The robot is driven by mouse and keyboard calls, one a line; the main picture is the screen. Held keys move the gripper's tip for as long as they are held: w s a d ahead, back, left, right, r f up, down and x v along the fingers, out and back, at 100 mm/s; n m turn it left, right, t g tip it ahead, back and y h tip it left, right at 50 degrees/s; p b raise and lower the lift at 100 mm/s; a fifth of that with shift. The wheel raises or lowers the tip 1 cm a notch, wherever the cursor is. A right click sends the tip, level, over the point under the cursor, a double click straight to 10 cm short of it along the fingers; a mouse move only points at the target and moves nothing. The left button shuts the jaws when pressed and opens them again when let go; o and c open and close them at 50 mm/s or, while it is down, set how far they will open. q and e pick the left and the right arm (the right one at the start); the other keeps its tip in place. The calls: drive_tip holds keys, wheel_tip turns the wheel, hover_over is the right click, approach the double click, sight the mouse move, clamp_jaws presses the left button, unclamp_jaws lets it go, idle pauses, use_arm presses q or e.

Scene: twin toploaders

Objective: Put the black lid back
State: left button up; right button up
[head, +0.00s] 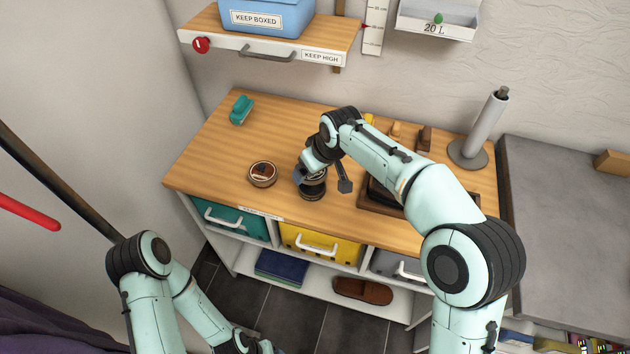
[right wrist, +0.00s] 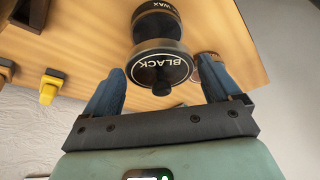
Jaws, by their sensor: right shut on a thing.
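The black lid (right wrist: 162,68), round with a knob and the word BLACK, is between the fingertips of my right gripper (right wrist: 160,80), which is shut on it. Beyond it in the right wrist view is the dark wax tin (right wrist: 156,24). In the head view this tin (head: 312,193) stands near the counter's front edge, under my right gripper (head: 311,174). I cannot tell whether lid and tin touch. A brown-topped round tin (head: 262,174) stands to its left. My left gripper (head: 258,347) is low at the bottom edge, its fingers not clear.
The wooden counter (head: 215,150) is clear at its left, except for a teal brush-like thing (head: 240,109) at the back. A dark tray (head: 378,199) lies to the right, partly behind my arm. A grey paper-roll stand (head: 468,154) stands back right. A shelf (head: 275,46) hangs above.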

sight(313, 185)
drive_tip(key=shift+f, duration=2.35)
drive_tip(key=shift+f+b, duration=0.1)
drive_tip(key=shift+b, duration=0.2)
drive_tip(key=shift+f, duration=0.5)
drive_tip(key=o, duration=0.8)
drive_tip(key=shift+r, duration=0.4)
drive_tip(key=v, duration=1.2)
drive_tip(key=shift+r+p, duration=0.3)
